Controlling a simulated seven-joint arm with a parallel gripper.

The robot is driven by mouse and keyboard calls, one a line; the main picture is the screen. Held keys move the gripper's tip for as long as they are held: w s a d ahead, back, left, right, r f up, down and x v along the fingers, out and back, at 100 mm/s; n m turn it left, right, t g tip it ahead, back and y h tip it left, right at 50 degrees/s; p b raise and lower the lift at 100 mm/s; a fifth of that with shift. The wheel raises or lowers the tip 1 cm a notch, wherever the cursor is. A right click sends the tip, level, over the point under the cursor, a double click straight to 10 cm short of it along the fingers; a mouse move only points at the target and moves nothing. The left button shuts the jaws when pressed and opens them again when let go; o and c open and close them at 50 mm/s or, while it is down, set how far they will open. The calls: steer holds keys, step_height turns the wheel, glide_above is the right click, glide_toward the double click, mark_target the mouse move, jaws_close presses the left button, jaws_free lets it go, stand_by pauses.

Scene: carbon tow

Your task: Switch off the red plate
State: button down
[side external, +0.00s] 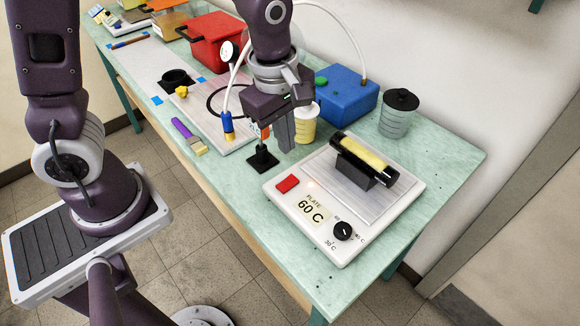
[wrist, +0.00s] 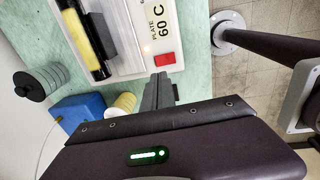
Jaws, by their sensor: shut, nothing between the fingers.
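The white hot plate (side external: 280,210) is at the front right of the bench, labelled "PLATE 60 C". Its red switch (side external: 288,184) is at the left corner; in the wrist view the red switch (wrist: 165,58) lies just past the fingertips. A small light glows beside the switch. A black dial (side external: 343,231) is at the plate's front corner. My gripper (side external: 287,148) is shut and empty, pointing down above the bench, behind and left of the plate. In the wrist view my gripper (wrist: 161,76) seems close to the switch, but a gap remains visible in the side view.
A yellow roll with black ends (side external: 365,158) rests on a black stand on the plate. A black stand (side external: 262,158), a yellow tub (side external: 304,122), a blue box (side external: 345,98) and a lidded jar (side external: 398,113) are nearby. The bench's right end (side external: 445,160) is clear.

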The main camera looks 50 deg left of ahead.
mark_target(290, 180)
steer(key=f, duration=0.6)
steer(key=w+f, duration=0.1)
steer(key=f, duration=0.2)
steer(key=shift+w+f, duration=0.1)
steer(key=shift+f, duration=0.25)
steer(key=shift+w+f, duration=0.1)
steer(key=shift+f, duration=0.1)
steer(key=shift+s+g, duration=0.2)
steer(key=shift+g, duration=0.1)
steer(key=shift+s+r, duration=0.15)
steer(key=shift+s, duration=0.5)
steer(key=shift+r, duration=0.1)
